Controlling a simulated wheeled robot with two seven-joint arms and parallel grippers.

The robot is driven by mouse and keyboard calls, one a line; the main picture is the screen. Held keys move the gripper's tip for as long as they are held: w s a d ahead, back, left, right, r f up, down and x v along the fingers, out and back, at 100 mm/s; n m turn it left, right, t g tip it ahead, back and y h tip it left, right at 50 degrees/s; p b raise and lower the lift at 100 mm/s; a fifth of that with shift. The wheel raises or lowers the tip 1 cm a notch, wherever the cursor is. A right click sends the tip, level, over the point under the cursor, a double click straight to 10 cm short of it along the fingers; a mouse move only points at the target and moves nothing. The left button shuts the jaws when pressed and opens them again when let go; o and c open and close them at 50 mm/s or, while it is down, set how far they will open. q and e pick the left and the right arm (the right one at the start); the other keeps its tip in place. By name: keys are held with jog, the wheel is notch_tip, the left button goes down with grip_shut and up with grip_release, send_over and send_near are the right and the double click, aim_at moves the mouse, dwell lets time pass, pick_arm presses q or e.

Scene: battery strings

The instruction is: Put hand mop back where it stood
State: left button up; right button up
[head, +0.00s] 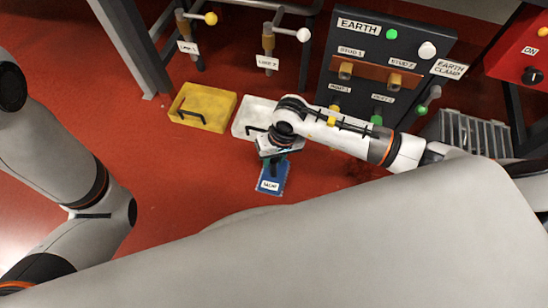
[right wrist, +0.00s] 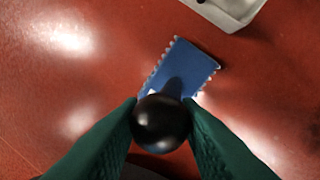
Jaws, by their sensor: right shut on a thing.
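The hand mop is a blue flat pad with a pale fringed edge, a white label and a black ball-topped handle. Its pad (head: 283,178) shows below my right gripper (head: 275,158) in the head view. In the right wrist view the pad (right wrist: 184,66) lies beyond the black knob (right wrist: 162,122). The green fingers of my right gripper are shut on the knob from both sides. I cannot tell whether the pad touches the red floor. My left arm comes in at the left, but its gripper is out of view.
A yellow tray (head: 222,110) and a white tray (head: 243,121), each with a black handle, sit on the floor (head: 190,165) above the mop. A dark EARTH panel (head: 420,65) and a grey slatted crate (head: 470,130) stand at the right. The red floor left of the mop is clear.

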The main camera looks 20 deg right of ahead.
jog(key=shift+f, duration=0.2)
jog(key=o, duration=0.9)
jog(key=shift+r, duration=0.1)
